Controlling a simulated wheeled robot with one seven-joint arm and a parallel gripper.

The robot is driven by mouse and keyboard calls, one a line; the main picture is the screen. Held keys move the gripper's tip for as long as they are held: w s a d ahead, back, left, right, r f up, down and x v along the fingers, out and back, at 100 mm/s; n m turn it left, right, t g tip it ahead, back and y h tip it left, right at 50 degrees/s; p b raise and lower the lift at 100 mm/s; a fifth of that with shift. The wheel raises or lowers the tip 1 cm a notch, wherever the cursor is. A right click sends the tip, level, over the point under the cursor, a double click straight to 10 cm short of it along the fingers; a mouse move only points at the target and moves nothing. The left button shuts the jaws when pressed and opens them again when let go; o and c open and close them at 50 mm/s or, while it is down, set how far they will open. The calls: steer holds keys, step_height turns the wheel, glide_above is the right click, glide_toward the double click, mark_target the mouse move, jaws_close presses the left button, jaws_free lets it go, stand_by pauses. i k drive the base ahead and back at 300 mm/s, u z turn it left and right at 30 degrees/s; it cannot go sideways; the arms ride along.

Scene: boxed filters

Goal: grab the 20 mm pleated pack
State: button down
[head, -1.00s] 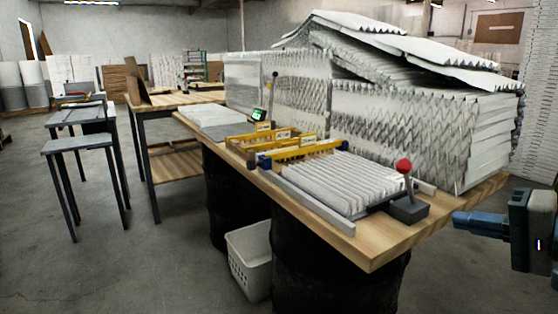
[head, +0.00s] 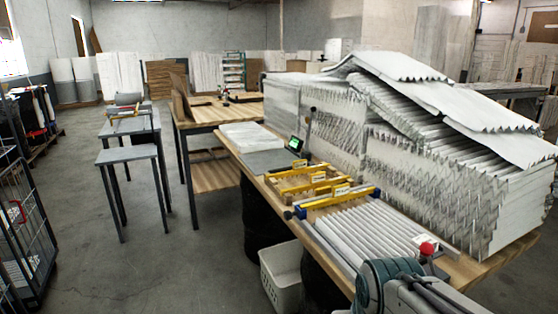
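A white pleated pack (head: 370,235) lies flat at the near end of the wooden workbench, pleats upward, beside a yellow-and-blue bar. Large stacks of white pleated packs (head: 425,190) stand behind it, with loose pleated sheets (head: 445,90) slanting on top. Small yellow tags (head: 318,176) stand by the yellow bars, but their print is too small to read, so I cannot tell which pack is 20 mm. My arm crosses the bottom right, in front of the bench's near end, and covers part of it. My gripper's fingertips do not show.
A red-knobbed lever (head: 427,248) stands at the near end of the flat pack. A white basket (head: 281,275) is on the floor under the bench (head: 262,182). Grey stools (head: 126,153) and a wire cage cart (head: 28,235) stand left, with open floor between.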

mark_target(373, 230)
steer(key=k, duration=1.65)
steer(key=z, duration=0.85)
steer(key=i, duration=2.55)
steer(key=u, duration=0.55)
steer(key=i, duration=0.35)
steer(key=u, duration=0.95)
